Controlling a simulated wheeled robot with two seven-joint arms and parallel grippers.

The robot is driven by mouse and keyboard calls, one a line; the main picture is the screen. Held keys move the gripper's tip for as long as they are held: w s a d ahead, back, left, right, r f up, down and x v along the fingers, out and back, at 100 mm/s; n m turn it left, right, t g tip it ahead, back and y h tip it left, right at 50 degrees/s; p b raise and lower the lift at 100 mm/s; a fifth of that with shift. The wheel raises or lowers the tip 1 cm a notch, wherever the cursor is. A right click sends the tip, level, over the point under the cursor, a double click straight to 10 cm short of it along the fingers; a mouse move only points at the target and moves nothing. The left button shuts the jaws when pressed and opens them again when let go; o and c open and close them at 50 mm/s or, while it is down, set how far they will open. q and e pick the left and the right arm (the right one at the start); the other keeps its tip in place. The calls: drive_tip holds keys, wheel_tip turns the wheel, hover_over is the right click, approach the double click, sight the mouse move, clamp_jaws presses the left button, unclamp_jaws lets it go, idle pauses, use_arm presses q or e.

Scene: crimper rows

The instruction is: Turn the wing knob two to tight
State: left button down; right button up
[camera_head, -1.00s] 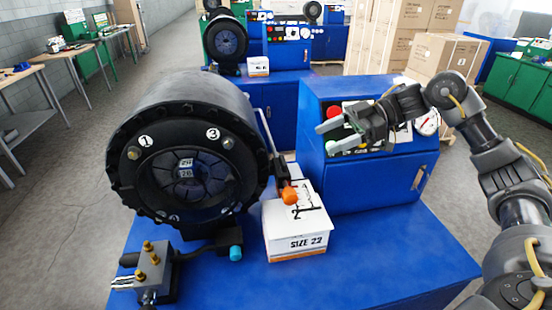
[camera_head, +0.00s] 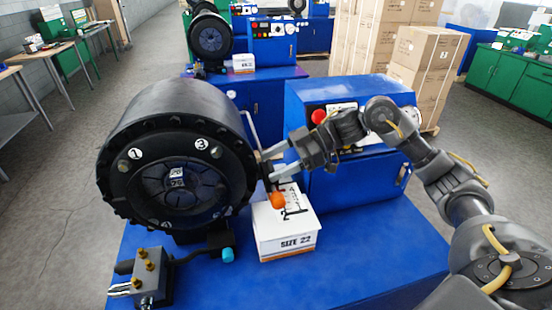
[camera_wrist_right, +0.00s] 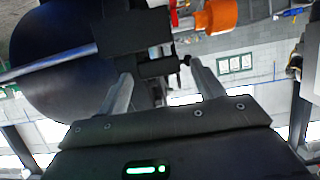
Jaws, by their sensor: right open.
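An orange knob (camera_head: 278,200) sits at the end of a dark rod beside the round black crimper head (camera_head: 175,150); whether it has wings is too small to tell. The marks "1" and "2" show near it above the white SIZE 22 box (camera_head: 288,244). My right gripper (camera_head: 268,167) is open at the right side of the crimper head, a little above the knob in the picture. In the wrist view, its fingers (camera_wrist_right: 163,88) stand apart below a black bracket (camera_wrist_right: 137,32), and the orange knob (camera_wrist_right: 215,16) is above the right finger. My left gripper is not in view.
A blue control cabinet (camera_head: 350,190) with a red button (camera_head: 318,116) stands right behind my right gripper. A small metal block with brass fittings (camera_head: 149,272) and a cyan-ended part (camera_head: 228,255) sit at the front. The blue bench top (camera_head: 385,250) is clear at right.

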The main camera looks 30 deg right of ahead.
drive_tip(key=c, duration=1)
